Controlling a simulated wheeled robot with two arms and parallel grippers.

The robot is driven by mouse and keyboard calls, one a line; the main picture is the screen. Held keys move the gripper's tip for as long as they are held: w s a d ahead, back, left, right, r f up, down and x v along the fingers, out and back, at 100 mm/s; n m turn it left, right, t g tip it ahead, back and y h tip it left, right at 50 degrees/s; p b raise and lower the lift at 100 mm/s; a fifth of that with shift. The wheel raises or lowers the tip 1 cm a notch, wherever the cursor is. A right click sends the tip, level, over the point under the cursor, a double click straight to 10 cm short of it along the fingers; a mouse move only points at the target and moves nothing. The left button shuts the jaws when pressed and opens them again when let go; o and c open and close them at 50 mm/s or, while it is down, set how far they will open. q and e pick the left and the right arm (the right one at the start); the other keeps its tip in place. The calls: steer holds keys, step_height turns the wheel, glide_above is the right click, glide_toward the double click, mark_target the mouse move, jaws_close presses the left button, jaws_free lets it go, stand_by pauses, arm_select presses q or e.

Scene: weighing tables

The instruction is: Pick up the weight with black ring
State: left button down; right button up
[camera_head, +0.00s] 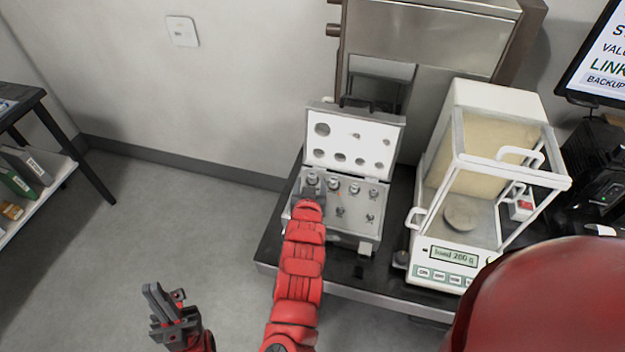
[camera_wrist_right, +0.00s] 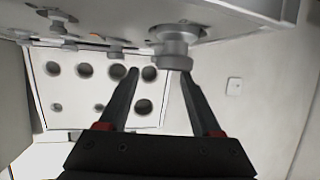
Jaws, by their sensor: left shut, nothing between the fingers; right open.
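An open weight case (camera_head: 345,228) on the table holds several silver weights. The weight at its left end (camera_head: 312,180) stands in the back row, and I cannot make out a black ring on any weight. My right gripper (camera_head: 309,192) is at the case's left side, partly hidden by my own red arm. In the right wrist view my right gripper (camera_wrist_right: 159,72) is open, with a large knobbed weight (camera_wrist_right: 174,47) just beyond its fingertips, towards the right finger. My left gripper (camera_head: 172,312) is shut and empty, low over the floor, away from the case.
The case's raised lid (camera_head: 352,134) with round recesses stands behind the weights. A glass-sided balance (camera_head: 455,256) showing a 200 g reading stands to the right. A shelf unit (camera_head: 50,165) is at the far left. Floor between is clear.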

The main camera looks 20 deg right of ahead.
mark_target(312, 175)
steer(key=shift+p+x, duration=0.35)
steer(key=shift+x, duration=1.6)
steer(key=shift+s+f, duration=0.1)
steer(key=shift+f, duration=0.05)
jaws_close()
